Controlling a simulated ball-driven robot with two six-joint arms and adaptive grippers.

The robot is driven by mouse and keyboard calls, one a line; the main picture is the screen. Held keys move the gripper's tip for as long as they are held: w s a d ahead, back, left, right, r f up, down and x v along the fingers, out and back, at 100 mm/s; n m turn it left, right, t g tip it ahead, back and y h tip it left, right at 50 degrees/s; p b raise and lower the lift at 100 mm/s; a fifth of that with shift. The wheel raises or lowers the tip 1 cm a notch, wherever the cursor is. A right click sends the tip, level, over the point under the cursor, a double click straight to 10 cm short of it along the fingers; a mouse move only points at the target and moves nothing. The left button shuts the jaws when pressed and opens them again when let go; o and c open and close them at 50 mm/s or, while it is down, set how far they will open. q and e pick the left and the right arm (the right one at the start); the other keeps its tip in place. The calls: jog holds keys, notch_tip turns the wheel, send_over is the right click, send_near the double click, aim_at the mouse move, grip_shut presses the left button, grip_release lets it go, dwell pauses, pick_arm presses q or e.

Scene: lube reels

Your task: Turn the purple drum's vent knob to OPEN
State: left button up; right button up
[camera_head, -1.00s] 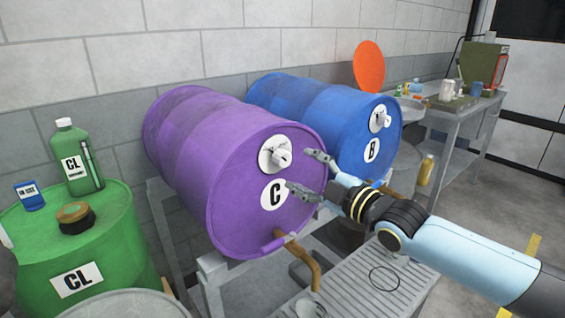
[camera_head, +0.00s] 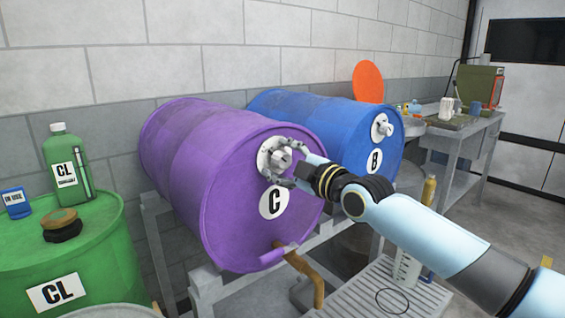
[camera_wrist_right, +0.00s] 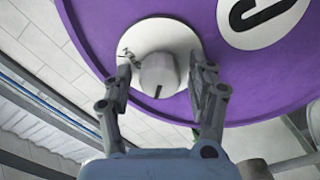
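The purple drum (camera_head: 190,150), marked C, lies on its side on a metal rack. Its pale vent knob (camera_head: 281,158) sits on a round white plate high on the front face. In the right wrist view, the knob (camera_wrist_right: 159,75) has a dark pointer line towards the picture's bottom. Small dark lettering at the plate's left edge is hard to read. My right gripper (camera_head: 271,160) is at the knob with its fingers spread, one on each side. In the right wrist view, the gripper (camera_wrist_right: 165,72) shows small gaps between fingers and knob. My left gripper is out of view.
A blue drum (camera_head: 325,115) marked B lies beside the purple one. A green drum (camera_head: 100,250) with a bottle (camera_head: 66,165) stands at left. A brown tap (camera_head: 308,272) hangs under the purple drum, above a slatted tray (camera_head: 425,300).

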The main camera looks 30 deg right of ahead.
jog(key=c, duration=1)
jog(key=m, duration=0.4)
jog(key=shift+m, duration=0.3)
jog(key=m+p, duration=0.1)
jog(key=m, duration=0.3)
jog(key=shift+d+r+m, duration=0.1)
jog(key=shift+d+m, duration=0.05)
jog(key=shift+m, duration=0.15)
jog(key=m, duration=0.4)
jog(key=shift+m+p, duration=0.3)
jog(key=shift+p, duration=0.05)
jog(key=shift+d+m, duration=0.15)
jog(key=shift+m, duration=1.95)
